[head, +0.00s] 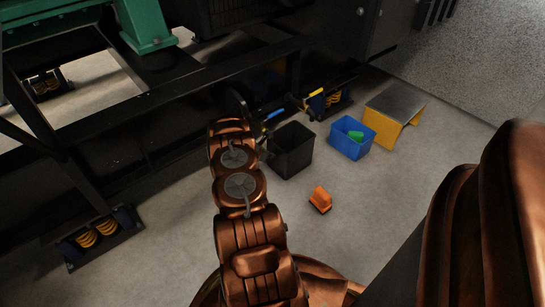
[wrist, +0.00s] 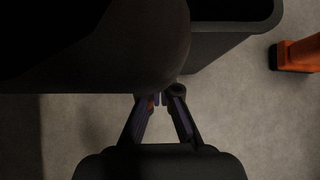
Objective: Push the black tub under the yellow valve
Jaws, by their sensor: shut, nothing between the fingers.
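The black tub (head: 293,152) stands upright on the floor beside the dark genset frame, close to the right of my arm in the head view. The yellow valve (head: 314,93) has a yellow lever and sits on the frame, behind and to the right of the tub. A blue-handled valve (head: 274,114) is nearer the tub's back left. In the wrist view the tub's dark rim and wall (wrist: 237,42) show at the upper right. My gripper (wrist: 160,98) is shut and empty, pointing at a dark rounded shape by the tub; contact cannot be told. In the head view my arm hides the gripper.
A blue bin (head: 345,147) with a green item stands right of the tub, leaving a small floor gap between them. A yellow step with a grey top (head: 396,103) stands farther right. An orange object (head: 320,199) lies on the floor in front. Yellow spring mounts (head: 97,234) carry the frame.

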